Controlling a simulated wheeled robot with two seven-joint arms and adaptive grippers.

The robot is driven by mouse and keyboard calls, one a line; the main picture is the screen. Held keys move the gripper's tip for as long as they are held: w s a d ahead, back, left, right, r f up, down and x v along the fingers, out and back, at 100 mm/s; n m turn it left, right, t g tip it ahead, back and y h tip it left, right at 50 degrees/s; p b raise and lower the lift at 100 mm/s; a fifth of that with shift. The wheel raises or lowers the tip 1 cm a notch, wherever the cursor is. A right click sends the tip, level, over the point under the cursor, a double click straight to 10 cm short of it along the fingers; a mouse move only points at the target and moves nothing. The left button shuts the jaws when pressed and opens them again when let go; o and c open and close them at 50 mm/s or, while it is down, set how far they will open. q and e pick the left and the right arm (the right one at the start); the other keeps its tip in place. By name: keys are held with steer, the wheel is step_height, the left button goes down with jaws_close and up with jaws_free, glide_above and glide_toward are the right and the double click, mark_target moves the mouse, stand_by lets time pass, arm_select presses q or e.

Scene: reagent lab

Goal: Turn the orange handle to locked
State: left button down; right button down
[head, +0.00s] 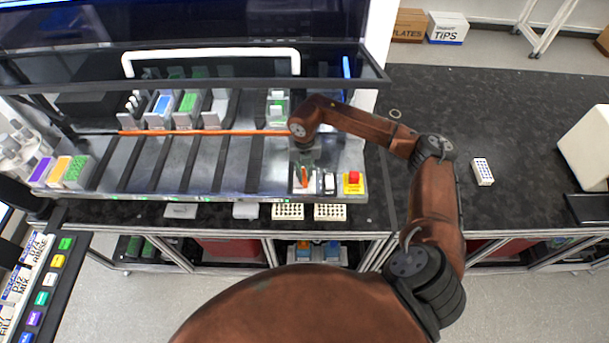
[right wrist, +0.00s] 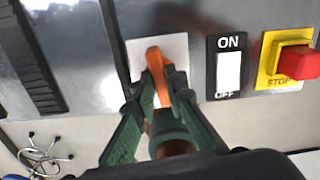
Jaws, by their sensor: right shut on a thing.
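The orange handle (right wrist: 155,62) stands on a pale square plate (right wrist: 172,47) on the machine's front panel. In the right wrist view it points up and leans slightly left. My right gripper (right wrist: 158,95) is shut on the handle, with its green fingers on both sides of it. In the head view the handle (head: 304,176) shows small below my right gripper (head: 303,168), at the right end of the machine's front. The fingers hide the handle's lower part. My left gripper is not in view.
Right of the handle are a white ON/OFF switch (right wrist: 229,72) and a red stop button (right wrist: 298,62) on a yellow plate. An orange bar (head: 220,132) crosses the deck behind. White racks (head: 330,212) lie in front. The black bench (head: 530,130) at right is mostly clear.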

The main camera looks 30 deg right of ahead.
mark_target(304, 175)
steer(key=shift+m, duration=0.9)
steer(key=c, duration=2)
jaws_free()
steer(key=shift+o, duration=0.2)
steer(key=shift+r, duration=0.1)
step_height(304, 175, up, 7)
steer(key=shift+r, duration=0.2)
